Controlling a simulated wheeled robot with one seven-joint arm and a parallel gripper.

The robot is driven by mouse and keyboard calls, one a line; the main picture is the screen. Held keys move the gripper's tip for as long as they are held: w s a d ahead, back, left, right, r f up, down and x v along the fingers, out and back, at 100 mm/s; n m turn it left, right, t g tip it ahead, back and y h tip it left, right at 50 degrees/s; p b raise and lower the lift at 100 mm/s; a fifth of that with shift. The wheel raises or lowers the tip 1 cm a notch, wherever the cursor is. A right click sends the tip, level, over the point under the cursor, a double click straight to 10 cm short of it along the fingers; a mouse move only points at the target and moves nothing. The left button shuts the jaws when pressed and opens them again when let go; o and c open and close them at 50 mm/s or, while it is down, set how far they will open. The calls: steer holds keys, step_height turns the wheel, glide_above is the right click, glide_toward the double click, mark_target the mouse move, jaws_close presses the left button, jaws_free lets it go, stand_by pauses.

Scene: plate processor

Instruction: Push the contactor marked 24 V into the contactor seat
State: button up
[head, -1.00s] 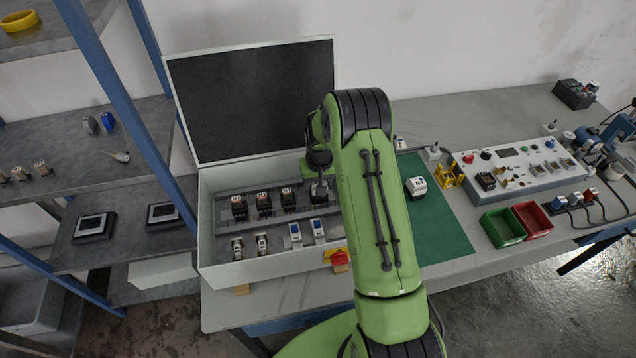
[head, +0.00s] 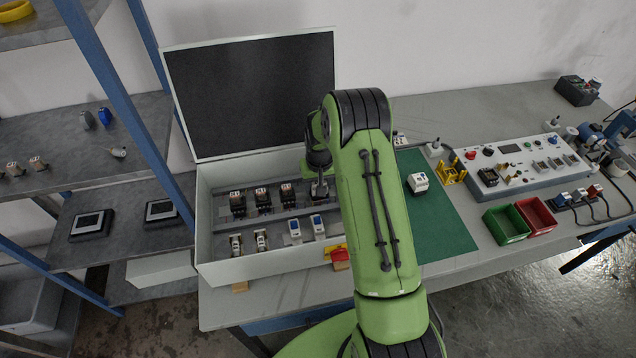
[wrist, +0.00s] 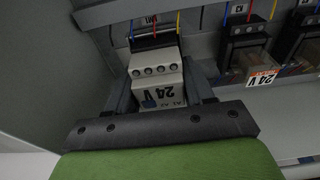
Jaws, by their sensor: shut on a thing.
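The black contactor seat (wrist: 153,42), with red, blue and yellow wires above, lies directly behind the contactor's far end. They look in line and touching or nearly so; I cannot tell how deep it sits. In the head view my gripper (head: 319,188) is inside the open cabinet (head: 207,235), at the right end of the upper rail; my arm hides part of it.
Black devices (wrist: 245,45) with labels stand to the right in the wrist view. A cabinet wall (wrist: 60,65) is close on the left. Several smaller modules (head: 293,230) fill the lower rail. A grey-white block (head: 418,182) lies on the green mat (head: 440,225).

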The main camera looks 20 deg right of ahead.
steer(key=shift+f, duration=0.2)
steer(key=o, duration=1.1)
steer(key=shift+s, duration=0.1)
steer(key=shift+o, duration=0.7)
steer(key=shift+a, duration=0.1)
steer(key=shift+r, duration=0.1)
